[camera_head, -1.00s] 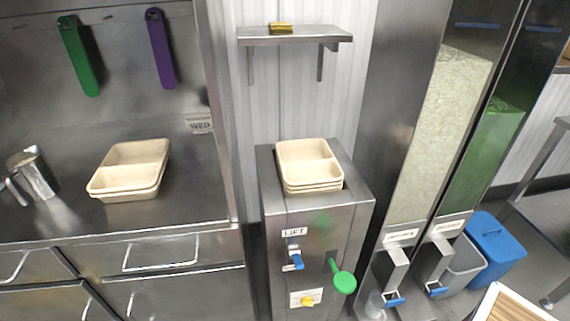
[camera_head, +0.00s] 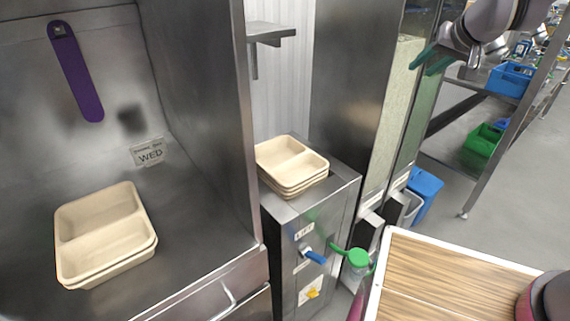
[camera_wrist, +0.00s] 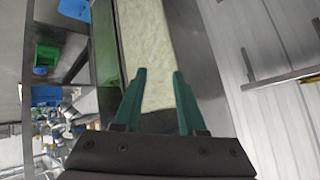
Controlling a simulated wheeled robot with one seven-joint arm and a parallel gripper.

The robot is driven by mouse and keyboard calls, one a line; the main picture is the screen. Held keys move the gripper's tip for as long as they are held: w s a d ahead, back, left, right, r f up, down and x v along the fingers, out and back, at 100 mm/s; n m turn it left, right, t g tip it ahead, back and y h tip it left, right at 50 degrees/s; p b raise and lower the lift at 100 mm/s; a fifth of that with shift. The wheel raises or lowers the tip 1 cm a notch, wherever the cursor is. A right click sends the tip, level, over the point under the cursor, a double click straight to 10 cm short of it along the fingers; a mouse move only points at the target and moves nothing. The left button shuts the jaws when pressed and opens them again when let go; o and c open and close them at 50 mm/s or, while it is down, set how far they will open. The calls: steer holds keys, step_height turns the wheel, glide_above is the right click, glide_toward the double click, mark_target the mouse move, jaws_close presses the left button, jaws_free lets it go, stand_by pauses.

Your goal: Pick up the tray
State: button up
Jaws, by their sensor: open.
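A beige two-compartment tray (camera_head: 105,248) sits on the steel counter at the left in the head view, with another seen under its rim. A second stack of the same beige trays (camera_head: 291,163) stands on top of the steel lift unit in the middle. My gripper (camera_head: 424,60) is at the upper right, with its green fingers apart and empty, well away from both stacks. The green fingers also show in the wrist view (camera_wrist: 159,73), with nothing between them. No tray shows in the wrist view.
The steel lift unit (camera_head: 327,222) has a blue lever and a green-handled part. A tall dispenser (camera_head: 350,100) stands behind it. A wall panel divides the counter from the lift unit. A wood-topped surface (camera_head: 450,285) is at the lower right. Blue and green bins stand farther right.

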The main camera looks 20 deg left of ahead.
steer(key=s+a+f+n+y, duration=0.1)
steer(key=s+a+f+n, duration=0.2)
steer(key=a+f, duration=0.5)
steer(key=s+a+f+n+y, duration=0.1)
steer(key=s+a+f+n, duration=0.15)
steer(key=a+f, duration=0.5)
steer(key=s+a+f+n+y, duration=0.1)
steer(key=s+a+f+n, duration=0.1)
steer(key=s, duration=0.3)
steer(key=s+a+f+n+y, duration=0.1)
steer(key=s+a+f+n, duration=0.2)
steer(key=s+a+f, duration=0.1)
steer(key=s+a+f+n+y, duration=0.2)
steer(key=s+a+f, duration=0.2)
steer(key=s, duration=0.2)
steer(key=shift+s, duration=0.15)
steer(key=shift+a+f+n, duration=0.2)
steer(key=shift+a+n, duration=0.05)
steer(key=shift+a, duration=0.1)
steer(key=x, duration=0.4)
steer(key=shift+a+f, duration=0.1)
steer(key=shift+a, duration=0.15)
steer(key=shift+f+x, duration=0.1)
steer(key=shift+x, duration=1.3)
steer(key=shift+f+x, duration=0.15)
steer(key=shift+x, duration=1.25)
steer(key=shift+d, duration=0.2)
jaws_close()
